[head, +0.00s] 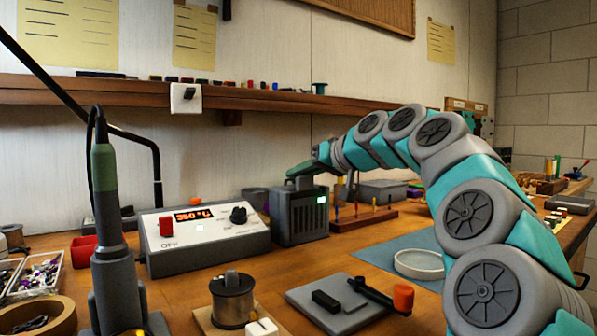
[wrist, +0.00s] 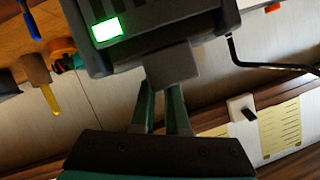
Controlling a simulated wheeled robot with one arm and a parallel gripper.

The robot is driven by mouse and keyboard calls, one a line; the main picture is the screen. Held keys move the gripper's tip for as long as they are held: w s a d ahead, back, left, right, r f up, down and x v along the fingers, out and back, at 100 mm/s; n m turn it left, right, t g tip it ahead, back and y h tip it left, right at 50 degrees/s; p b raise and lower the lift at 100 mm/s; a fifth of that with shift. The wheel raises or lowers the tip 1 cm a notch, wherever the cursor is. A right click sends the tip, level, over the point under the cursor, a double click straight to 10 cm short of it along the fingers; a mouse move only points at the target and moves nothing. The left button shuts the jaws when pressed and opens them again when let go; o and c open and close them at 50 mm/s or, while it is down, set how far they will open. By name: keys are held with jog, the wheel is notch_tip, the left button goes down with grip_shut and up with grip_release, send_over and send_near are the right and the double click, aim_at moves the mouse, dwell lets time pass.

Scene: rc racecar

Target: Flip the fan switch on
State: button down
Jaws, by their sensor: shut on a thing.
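The fan unit, a dark grey box with vent slats (head: 300,222), stands on the bench beside the soldering station. A green light (head: 321,200) glows on its face. In the wrist view the box (wrist: 165,22) fills the top, with the lit green light (wrist: 107,30). My gripper (head: 303,178) is at the top of the box. In the wrist view my gripper's green fingers (wrist: 163,98) are shut on a grey block (wrist: 170,70) at the box's edge. A white switch plate with a dark lever (head: 185,98) is on the shelf edge, apart from my gripper; it also shows in the wrist view (wrist: 242,108).
The soldering station (head: 205,238) with a red rocker and lit display is left of the box. A rack of screwdrivers (head: 362,218) is to its right. A grey pad (head: 345,305) and a round dish (head: 419,264) lie in front. The wooden shelf (head: 130,93) runs above.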

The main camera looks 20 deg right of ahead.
dwell(0.4)
jog(key=c, duration=1.2)
grip_release()
jog(key=v, duration=0.8)
jog(key=shift+b, duration=0.35)
